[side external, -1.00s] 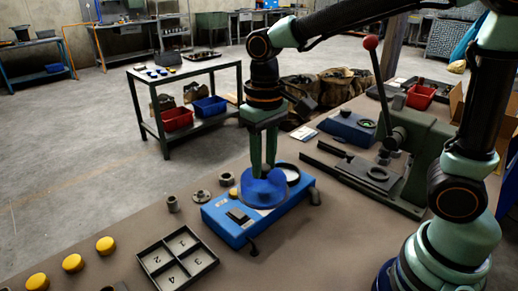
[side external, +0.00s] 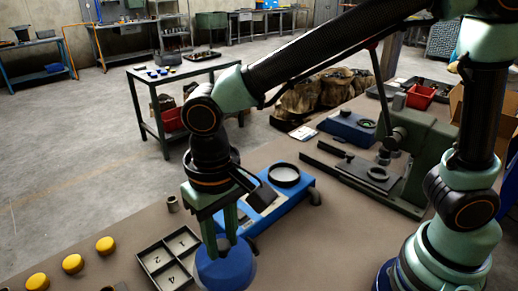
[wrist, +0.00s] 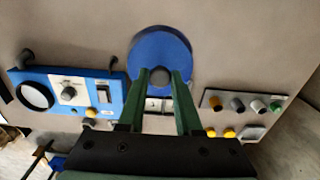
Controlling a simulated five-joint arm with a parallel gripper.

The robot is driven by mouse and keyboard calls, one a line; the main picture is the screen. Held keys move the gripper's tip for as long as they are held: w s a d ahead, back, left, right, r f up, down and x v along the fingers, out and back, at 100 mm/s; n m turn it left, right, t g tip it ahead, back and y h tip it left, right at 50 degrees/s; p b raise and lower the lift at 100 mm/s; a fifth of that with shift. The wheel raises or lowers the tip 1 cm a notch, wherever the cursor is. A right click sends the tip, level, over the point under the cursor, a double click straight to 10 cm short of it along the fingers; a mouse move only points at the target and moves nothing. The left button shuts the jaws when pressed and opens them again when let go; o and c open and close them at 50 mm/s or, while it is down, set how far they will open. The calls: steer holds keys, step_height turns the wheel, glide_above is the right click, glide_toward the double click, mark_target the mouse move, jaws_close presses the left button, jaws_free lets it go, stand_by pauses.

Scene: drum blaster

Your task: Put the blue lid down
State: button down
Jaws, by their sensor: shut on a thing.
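My gripper (side external: 222,241) is shut on the blue lid (side external: 224,270) by a small grey knob at its top. The lid is round and sits below my fingertips at the front of the bench, beside the numbered tray and partly hiding it in the side view. Whether it touches the bench I cannot tell. In the wrist view the blue lid (wrist: 160,52) lies beyond my fingertips (wrist: 160,74).
The black numbered tray (side external: 152,262) is left of the lid. The blue box (side external: 290,205) with a round dark ring stands behind my gripper. Several yellow caps (side external: 73,263) lie at the left. A green press (side external: 425,150) stands at the right.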

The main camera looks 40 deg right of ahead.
step_height(320, 180, down, 12)
steer(key=shift+r, duration=0.2)
steer(key=shift+f, duration=0.15)
steer(key=c, duration=0.6)
jaws_free()
